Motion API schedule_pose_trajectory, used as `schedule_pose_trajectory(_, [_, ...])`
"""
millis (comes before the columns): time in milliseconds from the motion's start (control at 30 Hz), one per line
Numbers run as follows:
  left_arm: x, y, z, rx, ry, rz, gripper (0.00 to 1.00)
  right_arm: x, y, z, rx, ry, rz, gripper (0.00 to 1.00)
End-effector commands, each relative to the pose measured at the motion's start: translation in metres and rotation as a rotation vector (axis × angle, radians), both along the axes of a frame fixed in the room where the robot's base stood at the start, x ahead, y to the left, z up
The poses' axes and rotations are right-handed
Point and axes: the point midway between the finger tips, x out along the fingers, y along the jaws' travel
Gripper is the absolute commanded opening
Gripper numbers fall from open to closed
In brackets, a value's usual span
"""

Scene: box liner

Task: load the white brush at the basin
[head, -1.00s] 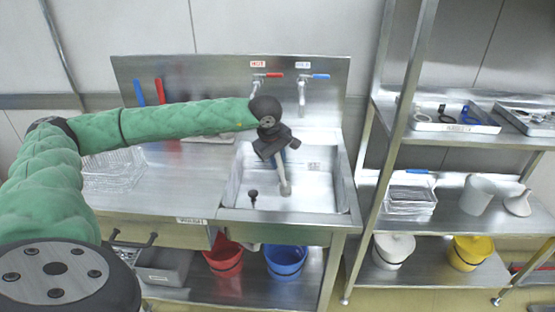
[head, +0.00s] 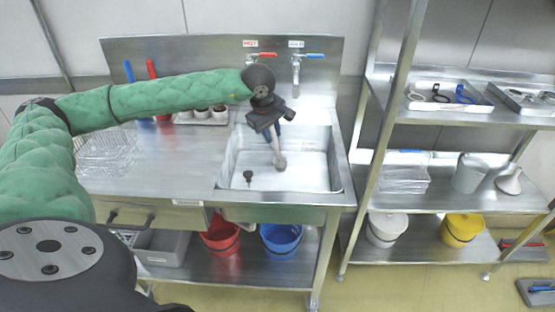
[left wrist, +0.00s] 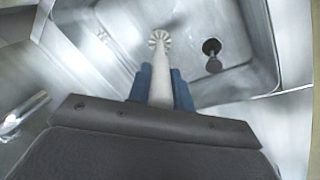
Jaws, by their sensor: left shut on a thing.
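The white brush (head: 280,162) hangs with its round bristle head down inside the steel basin (head: 310,165). In the left wrist view the brush (left wrist: 159,60) points away from me over the basin floor. My left gripper (head: 271,130) is shut on the brush handle above the basin, and its blue fingers (left wrist: 160,84) sit on both sides of the handle. I cannot tell whether the bristles touch the basin floor. A black plug (head: 248,177) stands at the left of the basin and also shows in the left wrist view (left wrist: 212,53). My right gripper is not in view.
Red hot tap (head: 262,57) and blue cold tap (head: 305,57) stand behind the basin. Shelves stand at right; red (head: 220,237) and blue (head: 281,239) buckets are below.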

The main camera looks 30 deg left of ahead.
Motion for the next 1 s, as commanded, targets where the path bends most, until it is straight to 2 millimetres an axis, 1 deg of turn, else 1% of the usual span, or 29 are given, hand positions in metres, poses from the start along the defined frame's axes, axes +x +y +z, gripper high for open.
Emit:
schedule_pose_trajectory(33, [0.000, 0.000, 0.005, 0.000, -0.001, 0.000, 0.00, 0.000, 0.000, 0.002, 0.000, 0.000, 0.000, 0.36])
schedule_pose_trajectory(1000, [0.000, 0.000, 0.067, 0.001, -0.001, -0.001, 0.00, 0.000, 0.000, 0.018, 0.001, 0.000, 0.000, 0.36])
